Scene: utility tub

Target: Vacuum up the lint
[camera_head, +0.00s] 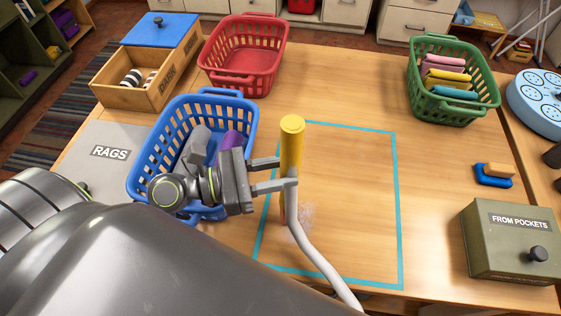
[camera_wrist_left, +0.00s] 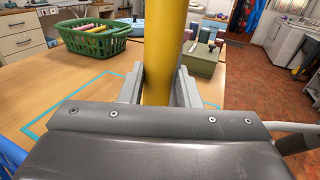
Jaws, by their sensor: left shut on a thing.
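My left gripper (camera_head: 275,176) is shut on the yellow handle of a vacuum wand (camera_head: 291,138), which it holds upright. The wand also shows between the fingers in the left wrist view (camera_wrist_left: 163,50). A pale hose (camera_head: 318,258) runs from the wand down toward the front edge of the table. A faint greyish patch of lint (camera_head: 307,217) lies beside the wand's lower end, inside the blue taped outline (camera_head: 397,200) on the table. I cannot tell whether the wand's tip touches the lint, as the hose and gripper partly hide it. My right gripper is not in view.
A blue basket (camera_head: 150,150) with cloths stands left of the wand. A red basket (camera_head: 242,55), a wooden box (camera_head: 125,82) and a green basket (camera_head: 452,80) stand farther back. A box marked FROM POCKETS (camera_head: 500,250) and a brush (camera_head: 494,174) are at right. The taped area is otherwise clear.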

